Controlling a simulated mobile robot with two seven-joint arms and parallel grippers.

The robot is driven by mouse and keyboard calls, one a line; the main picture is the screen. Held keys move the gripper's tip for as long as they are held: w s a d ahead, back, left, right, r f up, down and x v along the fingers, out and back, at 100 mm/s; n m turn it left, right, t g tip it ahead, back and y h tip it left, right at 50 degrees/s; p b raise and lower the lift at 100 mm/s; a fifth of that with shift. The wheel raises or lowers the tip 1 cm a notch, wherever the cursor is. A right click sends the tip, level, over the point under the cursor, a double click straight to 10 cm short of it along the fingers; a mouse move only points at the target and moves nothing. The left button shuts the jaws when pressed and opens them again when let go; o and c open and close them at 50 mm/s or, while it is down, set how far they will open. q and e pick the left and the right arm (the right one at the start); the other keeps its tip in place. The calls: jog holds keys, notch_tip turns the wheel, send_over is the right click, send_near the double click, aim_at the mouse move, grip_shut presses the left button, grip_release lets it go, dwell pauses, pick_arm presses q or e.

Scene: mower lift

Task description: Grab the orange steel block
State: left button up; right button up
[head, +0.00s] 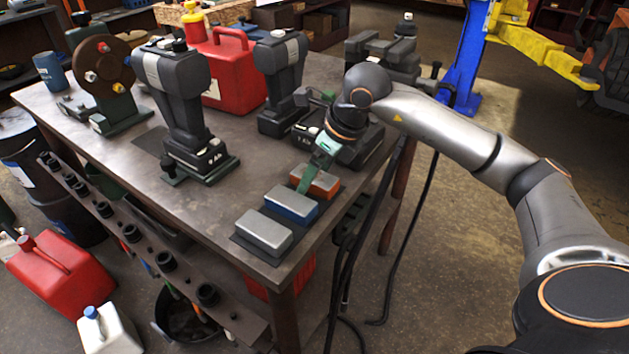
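The orange steel block (323,184) lies on the dark mat (258,252) near the right edge of the workbench, the farthest of three blocks in a row. A blue block (291,203) lies beside it, then a grey one (264,231). My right arm reaches in from the right, and my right gripper (304,185) points down at the left part of the orange block. One green finger shows there; the other is hidden, so I cannot tell whether it grips the block. My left gripper is not in view.
Battery tools (180,85) stand upright on the bench, another (280,65) closer to my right arm. A red fuel can (228,70) stands behind them. Black cables (372,220) hang past the bench's right edge. A blue lift post (468,55) stands at the back.

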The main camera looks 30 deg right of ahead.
jog(key=shift+f, duration=0.1)
jog(key=shift+c, duration=0.2)
grip_shut()
dwell(0.6)
